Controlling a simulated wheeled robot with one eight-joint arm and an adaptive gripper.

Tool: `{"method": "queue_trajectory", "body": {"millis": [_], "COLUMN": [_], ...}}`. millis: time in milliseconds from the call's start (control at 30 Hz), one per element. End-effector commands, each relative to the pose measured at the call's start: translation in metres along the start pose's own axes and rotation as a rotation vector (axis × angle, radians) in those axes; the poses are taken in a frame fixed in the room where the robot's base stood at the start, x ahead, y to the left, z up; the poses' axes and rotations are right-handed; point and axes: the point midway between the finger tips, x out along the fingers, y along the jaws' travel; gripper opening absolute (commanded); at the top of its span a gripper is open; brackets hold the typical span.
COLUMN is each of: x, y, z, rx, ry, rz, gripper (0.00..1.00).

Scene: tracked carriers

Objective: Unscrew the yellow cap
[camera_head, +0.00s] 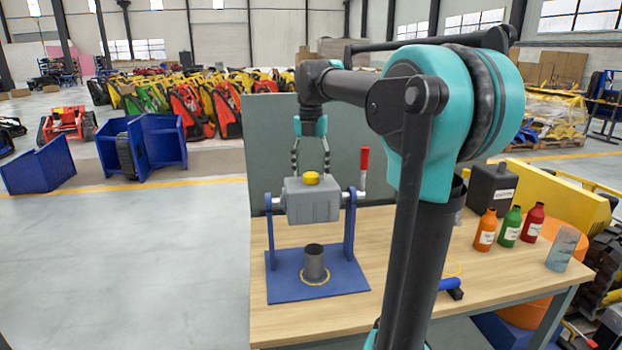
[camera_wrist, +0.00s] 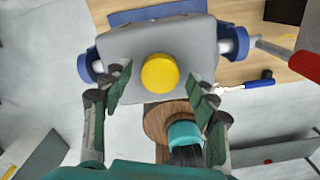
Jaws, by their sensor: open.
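The yellow cap (camera_head: 311,178) sits on top of a grey box-shaped tank (camera_head: 312,201). The tank is held between two blue uprights on a blue base plate (camera_head: 345,277) on the table. My gripper (camera_head: 310,170) is above the tank, pointing down, with its fingers apart. In the wrist view the yellow cap (camera_wrist: 160,73) lies ahead of and between the two fingertips, and my gripper (camera_wrist: 166,95) is open and empty. No contact with the cap can be made out. The cap's threads are hidden.
A red-handled lever (camera_head: 364,165) stands at the tank's right. A dark cylinder (camera_head: 314,262) stands below the tank. Orange, green and red bottles (camera_head: 510,226) and a black canister (camera_head: 490,188) are on the table's right. The table's front left (camera_head: 275,325) is clear.

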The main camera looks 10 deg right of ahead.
Motion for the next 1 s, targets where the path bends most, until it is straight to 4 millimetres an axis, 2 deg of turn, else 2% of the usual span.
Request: {"method": "queue_trajectory", "body": {"millis": [500,833,1000], "x": [-0.0001,-0.0001,-0.0001], "y": [0.0,0.0,0.0], "z": [0.0,0.0,0.0], "rx": [0.644,0.848,1.054], "ry": [0.0,0.0,0.0], "rz": [0.0,0.0,0.0], "gripper": [0.59,0.59,0.59]}}
